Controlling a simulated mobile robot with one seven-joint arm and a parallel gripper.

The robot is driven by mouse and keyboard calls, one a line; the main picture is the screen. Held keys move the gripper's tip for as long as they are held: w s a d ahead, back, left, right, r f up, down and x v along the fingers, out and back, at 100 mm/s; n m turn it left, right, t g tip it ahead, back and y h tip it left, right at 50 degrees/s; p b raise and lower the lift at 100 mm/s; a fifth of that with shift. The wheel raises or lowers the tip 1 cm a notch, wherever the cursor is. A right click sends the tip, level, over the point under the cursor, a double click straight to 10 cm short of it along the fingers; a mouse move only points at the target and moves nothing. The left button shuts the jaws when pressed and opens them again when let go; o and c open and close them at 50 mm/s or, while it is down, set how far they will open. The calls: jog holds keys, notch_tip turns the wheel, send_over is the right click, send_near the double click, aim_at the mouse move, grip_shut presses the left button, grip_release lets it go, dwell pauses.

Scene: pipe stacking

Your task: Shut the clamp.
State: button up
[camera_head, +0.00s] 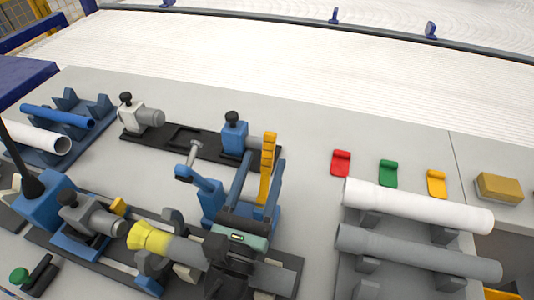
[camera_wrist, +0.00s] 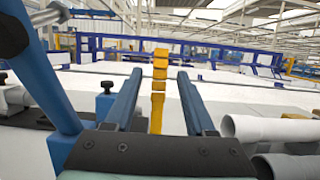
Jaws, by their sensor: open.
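The clamp has a raised blue arm (camera_head: 208,195) with a grey spindle (camera_head: 190,160). The same arm rises at the left edge of the wrist view (camera_wrist: 45,85). An orange lever (camera_head: 267,172), apparently the clamp's handle, stands upright. My gripper (camera_head: 263,163) is open, with its two blue fingers on either side of the lever. In the wrist view the lever (camera_wrist: 158,88) stands between the fingers of my gripper (camera_wrist: 160,74), with gaps on both sides. A grey pipe with a yellow end (camera_head: 150,236) lies on the fixture. My gripper's body hides the lever's base and part of the pipe.
A black rail (camera_head: 165,134) with two blocks stands behind the clamp. White (camera_head: 415,205) and grey (camera_head: 415,250) pipes lie on a rack at right. Red (camera_head: 341,162), green (camera_head: 388,172) and orange (camera_head: 436,183) pieces lie behind them. A blue pipe (camera_head: 56,116) rests at left.

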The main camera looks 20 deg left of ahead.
jog(key=shift+s, duration=0.3)
